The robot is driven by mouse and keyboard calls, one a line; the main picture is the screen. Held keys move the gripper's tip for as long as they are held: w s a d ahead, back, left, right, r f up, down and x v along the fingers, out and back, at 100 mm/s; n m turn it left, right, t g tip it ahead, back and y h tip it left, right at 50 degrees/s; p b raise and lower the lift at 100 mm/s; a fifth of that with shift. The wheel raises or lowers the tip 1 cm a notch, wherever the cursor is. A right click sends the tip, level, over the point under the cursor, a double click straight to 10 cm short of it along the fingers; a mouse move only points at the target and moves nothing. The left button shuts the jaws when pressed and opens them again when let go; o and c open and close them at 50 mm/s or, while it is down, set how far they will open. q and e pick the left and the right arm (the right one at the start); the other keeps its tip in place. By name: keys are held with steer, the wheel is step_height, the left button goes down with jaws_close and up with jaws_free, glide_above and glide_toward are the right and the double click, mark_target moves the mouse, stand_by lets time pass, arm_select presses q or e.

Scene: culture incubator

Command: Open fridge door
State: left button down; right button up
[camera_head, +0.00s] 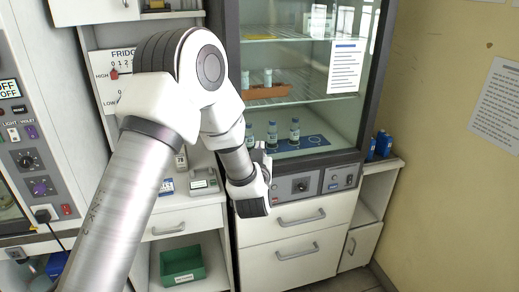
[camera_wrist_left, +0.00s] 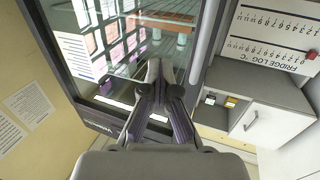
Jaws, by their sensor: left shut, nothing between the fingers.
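The fridge (camera_head: 300,90) stands in the middle of the head view, with a glass door in a dark grey frame (camera_head: 375,70). The door looks closed, and bottles show behind its glass. In the left wrist view the door's glass (camera_wrist_left: 75,50) and dark frame (camera_wrist_left: 52,88) fill the upper left. My left gripper (camera_head: 263,158) is at the lower left part of the door, close in front of its frame. In the wrist view the left gripper's fingers (camera_wrist_left: 160,75) are together and empty. I cannot tell whether they touch the door. My right gripper is not in view.
A control panel (camera_head: 305,186) and white drawers (camera_head: 290,240) sit below the door. A counter with small devices (camera_head: 204,181) and a green bin (camera_head: 182,265) are at left. Blue bottles (camera_head: 383,145) stand on the right shelf, near the yellow wall (camera_head: 450,170).

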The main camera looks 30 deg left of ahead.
arm_select(q)
steer(key=c, duration=1.1)
jaws_free()
steer(key=shift+s, duration=0.1)
steer(key=v, duration=1.2)
